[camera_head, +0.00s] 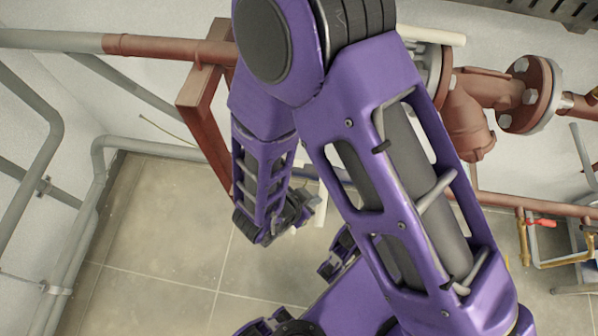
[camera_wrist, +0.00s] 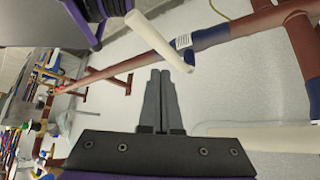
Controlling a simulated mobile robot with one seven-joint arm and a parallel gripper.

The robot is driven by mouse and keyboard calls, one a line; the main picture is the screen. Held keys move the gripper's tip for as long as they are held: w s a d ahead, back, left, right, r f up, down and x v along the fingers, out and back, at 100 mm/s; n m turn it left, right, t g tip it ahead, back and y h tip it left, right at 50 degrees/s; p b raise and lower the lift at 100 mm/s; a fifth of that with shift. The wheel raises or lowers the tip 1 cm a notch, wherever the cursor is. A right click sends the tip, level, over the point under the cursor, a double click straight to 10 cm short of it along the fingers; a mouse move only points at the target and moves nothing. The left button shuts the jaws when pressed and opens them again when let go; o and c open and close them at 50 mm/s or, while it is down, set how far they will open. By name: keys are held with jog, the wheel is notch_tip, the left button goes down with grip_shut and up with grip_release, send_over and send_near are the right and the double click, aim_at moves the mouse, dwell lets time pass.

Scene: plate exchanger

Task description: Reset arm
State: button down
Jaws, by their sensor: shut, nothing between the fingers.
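My gripper (camera_wrist: 160,100) shows in the wrist view with its two dark fingers side by side, shut and empty. Behind the fingers is a pale wall, and a red-brown pipe with a blue section (camera_wrist: 205,38) runs above them. A cream rod or handle (camera_wrist: 158,42) shows just above the fingertips. In the head view my purple arm is bent and fills the middle.
In the head view a red-brown pipe (camera_head: 170,47) and frame (camera_head: 203,95) stand close behind my arm. A flanged valve assembly (camera_head: 480,95) is on the right, with a small red-handled valve (camera_head: 540,222) below. Grey pipes (camera_head: 90,195) line the left wall. Tiled floor (camera_head: 165,220) is clear at lower left.

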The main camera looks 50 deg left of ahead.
jog(key=v, duration=1)
jog(key=shift+w+d, duration=0.2)
jog(key=shift+d, duration=0.15)
jog(key=shift+r, duration=0.1)
